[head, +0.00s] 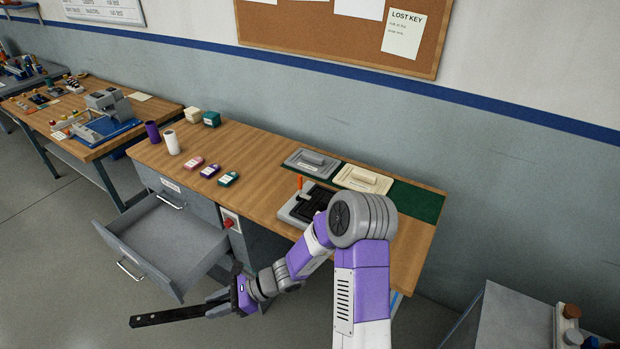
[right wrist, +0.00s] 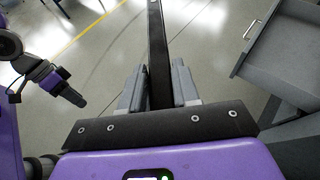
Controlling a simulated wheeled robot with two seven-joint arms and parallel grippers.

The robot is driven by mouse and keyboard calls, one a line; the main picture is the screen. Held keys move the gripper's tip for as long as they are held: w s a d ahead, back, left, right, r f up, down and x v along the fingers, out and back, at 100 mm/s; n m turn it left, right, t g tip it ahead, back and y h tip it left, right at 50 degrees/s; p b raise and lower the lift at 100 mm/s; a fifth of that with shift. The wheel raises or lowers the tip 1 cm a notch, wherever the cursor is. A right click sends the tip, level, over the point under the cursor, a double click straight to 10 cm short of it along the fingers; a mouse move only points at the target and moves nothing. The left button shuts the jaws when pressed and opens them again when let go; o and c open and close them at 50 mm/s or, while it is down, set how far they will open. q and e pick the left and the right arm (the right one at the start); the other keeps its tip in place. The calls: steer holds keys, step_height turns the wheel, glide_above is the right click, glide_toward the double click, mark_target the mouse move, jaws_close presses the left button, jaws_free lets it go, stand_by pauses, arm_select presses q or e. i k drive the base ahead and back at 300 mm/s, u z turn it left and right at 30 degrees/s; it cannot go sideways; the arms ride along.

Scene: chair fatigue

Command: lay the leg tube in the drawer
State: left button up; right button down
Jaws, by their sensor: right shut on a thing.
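The leg tube (head: 165,317) is a long, dark, straight bar. My right gripper (head: 222,302) is shut on it near one end, and the tube sticks out to the left, clear of the drawer in the picture. In the right wrist view the tube (right wrist: 157,45) runs between both grey fingers of the gripper (right wrist: 158,88). The open grey drawer (head: 178,240) is pulled out from under the bench and looks empty. It also shows at the right of the right wrist view (right wrist: 290,62). My left gripper (right wrist: 66,92) shows small at the left there; its jaws are unclear.
The wooden bench (head: 262,150) carries cups, small boxes and a grey fixture (head: 305,204). A closed drawer front with a handle (head: 170,201) sits above the open drawer. A second bench (head: 150,105) stands at the left. The floor (head: 60,260) left of the drawer is clear.

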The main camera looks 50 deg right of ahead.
mark_target(180, 254)
steer(key=u, duration=0.85)
steer(key=i, duration=0.5)
steer(key=z, duration=2.8)
